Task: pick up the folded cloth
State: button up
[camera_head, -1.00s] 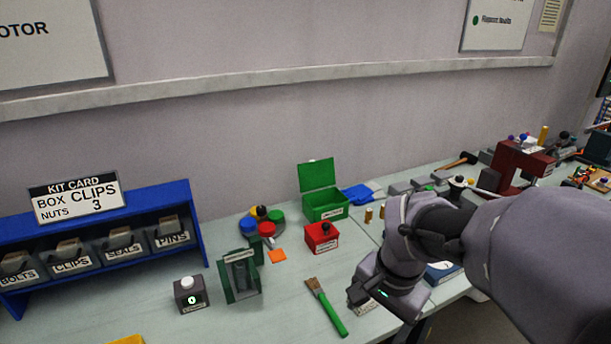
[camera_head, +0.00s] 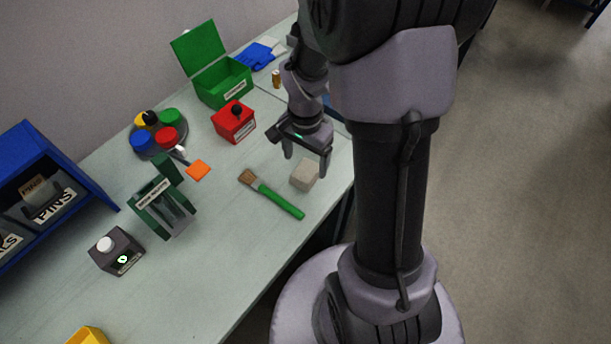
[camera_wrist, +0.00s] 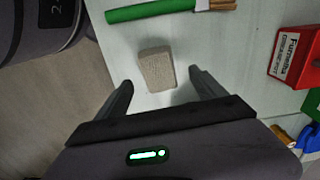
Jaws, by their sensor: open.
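The folded cloth (camera_head: 304,177) is a small beige-grey block-like bundle near the front edge of the bench. In the wrist view the cloth (camera_wrist: 156,72) lies just ahead of the fingertips, roughly centred between them. My gripper (camera_head: 306,160) is open and empty, pointing down above the cloth. In the wrist view my gripper (camera_wrist: 160,78) shows its two fingers spread on either side of the cloth's near end. I cannot tell exactly how high the fingertips are above it.
A green-handled brush (camera_head: 275,197) lies close left of the cloth. A red box (camera_head: 233,122) and an open green box (camera_head: 222,85) stand behind. An orange square (camera_head: 198,170), a green holder (camera_head: 165,207) and a grey button box (camera_head: 117,252) are farther left.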

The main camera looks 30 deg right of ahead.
aim_at(306, 171)
jog(key=f, duration=0.1)
jog(key=f+b, duration=0.1)
jog(key=f, duration=0.1)
jog(key=f+b, duration=0.1)
jog(key=f, duration=0.1)
jog(key=shift+s, duration=0.25)
jog(key=shift+r, duration=0.15)
jog(key=c, duration=1.4)
jog(key=shift+r, duration=0.1)
jog(key=shift+c, duration=0.2)
notch_tip(306, 171, up, 4)
jog(key=shift+w+p, duration=0.1)
jog(key=shift+p, duration=1.05)
jog(key=s, duration=0.3)
jog(key=s+p, duration=0.1)
jog(key=s, duration=0.6)
jog(key=shift+s+d+r, duration=0.1)
jog(key=shift+s+r, duration=0.05)
jog(key=shift+r, duration=0.15)
jog(key=shift+s+r+b, duration=0.15)
jog(key=shift+s+b, duration=2.75)
jog(key=shift+b, duration=1.6)
